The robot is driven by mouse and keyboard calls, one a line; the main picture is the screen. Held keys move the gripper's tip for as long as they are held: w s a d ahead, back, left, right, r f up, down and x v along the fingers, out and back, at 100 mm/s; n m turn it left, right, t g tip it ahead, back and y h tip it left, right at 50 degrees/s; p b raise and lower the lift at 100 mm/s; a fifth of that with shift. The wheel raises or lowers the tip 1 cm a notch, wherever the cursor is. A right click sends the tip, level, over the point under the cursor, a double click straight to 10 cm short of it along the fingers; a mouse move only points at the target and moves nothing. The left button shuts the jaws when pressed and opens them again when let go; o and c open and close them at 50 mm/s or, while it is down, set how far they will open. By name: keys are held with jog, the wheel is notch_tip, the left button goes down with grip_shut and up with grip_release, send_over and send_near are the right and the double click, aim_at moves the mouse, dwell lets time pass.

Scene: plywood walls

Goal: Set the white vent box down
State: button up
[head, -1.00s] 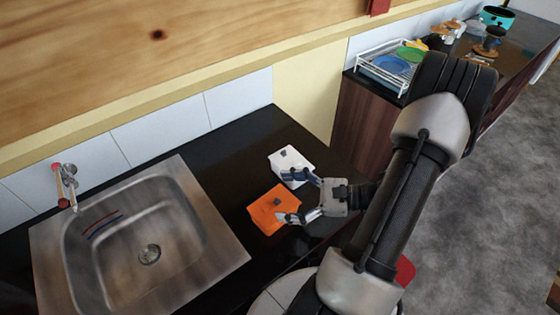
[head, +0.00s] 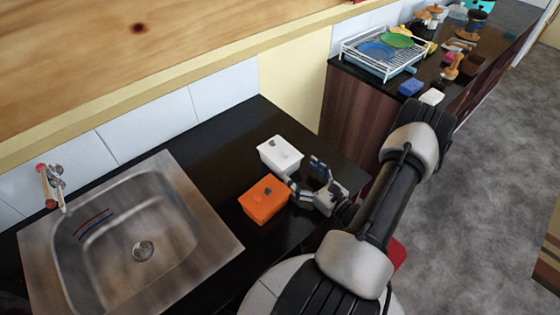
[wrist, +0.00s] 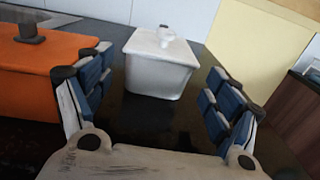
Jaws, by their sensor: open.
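The white vent box (head: 280,155) stands upright on the black counter, behind and touching or nearly touching the orange box in the head view. In the wrist view the white box (wrist: 160,62), with a small knob on its lid, stands ahead of my fingers. My gripper (head: 306,178) is open and empty, just to the right of the boxes. In the wrist view its fingers (wrist: 158,108) are spread wide, with bare counter between them and the white box beyond their tips.
An orange box (head: 264,199) with a dark knob stands close to my left finger. A steel sink (head: 135,240) lies to the left. A dish rack (head: 385,50) with plates and several small items stand on the far counter. Bare counter (head: 235,140) lies left of the white box.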

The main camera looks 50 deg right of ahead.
aim_at(285, 157)
jog(key=w, duration=0.5)
jog(key=w+d, duration=0.1)
jog(key=w, duration=0.2)
jog(key=shift+b, duration=0.4)
jog(key=shift+c, duration=0.5)
jog(key=c, duration=0.8)
jog(key=shift+c, duration=0.9)
jog(key=shift+r, duration=0.15)
